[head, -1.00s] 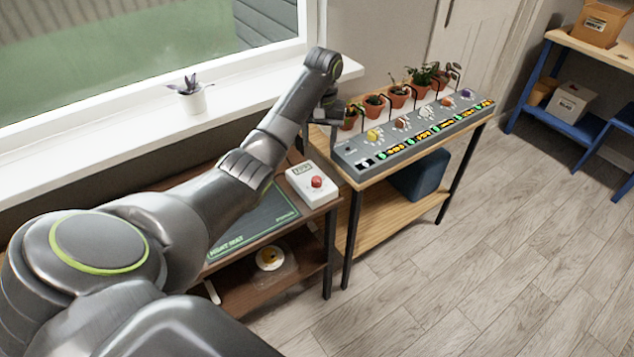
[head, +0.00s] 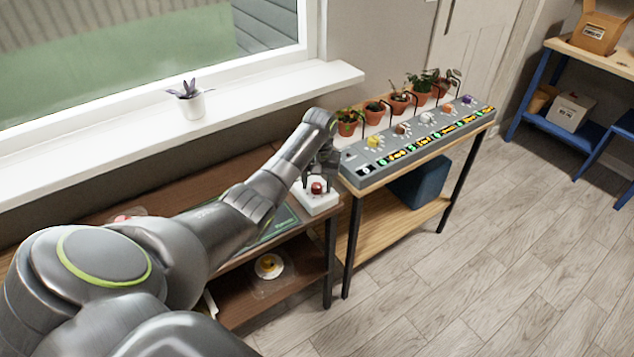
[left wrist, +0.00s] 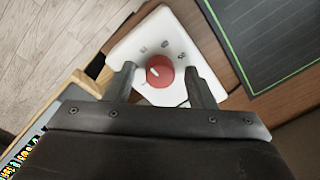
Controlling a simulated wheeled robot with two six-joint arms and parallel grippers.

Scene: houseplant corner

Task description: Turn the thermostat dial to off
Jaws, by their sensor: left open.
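The thermostat is a white box (head: 320,206) at the right end of the brown shelf unit's top. Its red round dial (head: 317,187) shows beside my left gripper (head: 322,178) in the head view. In the left wrist view the white box (left wrist: 130,50) carries the red dial (left wrist: 159,71) with a pale pointer mark and small dark markings around it. My left gripper (left wrist: 160,85) is open, with one finger on each side of the dial. I cannot tell whether the fingers touch it. My right gripper is not in view.
A dark green-edged heat mat (left wrist: 275,35) lies next to the thermostat. A grey control panel (head: 365,177) with coloured knobs and several potted plants (head: 398,102) stands on the wooden table to the right. A white windowsill (head: 250,95) runs behind.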

